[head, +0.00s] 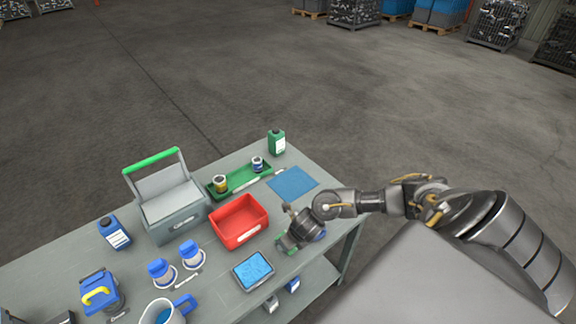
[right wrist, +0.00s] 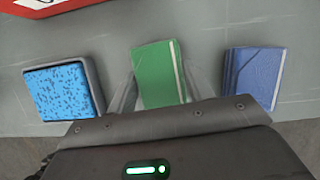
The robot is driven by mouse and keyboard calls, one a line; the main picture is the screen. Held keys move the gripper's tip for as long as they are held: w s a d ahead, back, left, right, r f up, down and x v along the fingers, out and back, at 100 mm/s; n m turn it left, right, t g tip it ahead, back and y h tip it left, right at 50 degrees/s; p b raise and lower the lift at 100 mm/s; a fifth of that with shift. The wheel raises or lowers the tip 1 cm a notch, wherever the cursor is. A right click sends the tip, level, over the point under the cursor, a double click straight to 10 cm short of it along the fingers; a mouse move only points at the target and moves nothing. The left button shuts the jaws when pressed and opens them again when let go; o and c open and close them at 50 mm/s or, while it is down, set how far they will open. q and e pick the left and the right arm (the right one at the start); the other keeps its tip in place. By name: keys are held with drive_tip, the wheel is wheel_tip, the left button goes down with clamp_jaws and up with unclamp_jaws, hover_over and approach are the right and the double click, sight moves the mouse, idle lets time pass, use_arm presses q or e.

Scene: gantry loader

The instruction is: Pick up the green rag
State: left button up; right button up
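The green rag (right wrist: 158,74) is folded into a flat rectangle and lies on the grey table in the right wrist view. In the head view it is mostly hidden under my right gripper (head: 290,238). In the right wrist view my right gripper (right wrist: 158,92) is open, with one finger on each side of the rag. The near end of the rag is hidden by the gripper body. I cannot tell whether the fingers touch it. My left gripper is not in view.
A folded blue rag (right wrist: 254,76) lies right of the green one. A tray with a blue sponge (right wrist: 62,90) is on its left. A red bin (head: 240,222), a grey toolbox (head: 177,214) and blue-capped bottles (head: 192,254) stand farther left. The table's front edge is close.

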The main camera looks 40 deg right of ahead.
drive_tip(key=c, duration=0.4)
drive_tip(key=shift+c, duration=0.3)
drive_tip(key=shift+r, duration=0.55)
drive_tip(key=s+a+r+p, duration=0.6)
drive_tip(key=a+r+p, duration=0.2)
drive_tip(key=a+r, duration=0.4)
drive_tip(key=shift+s+a, duration=0.2)
drive_tip(key=shift+a, duration=0.05)
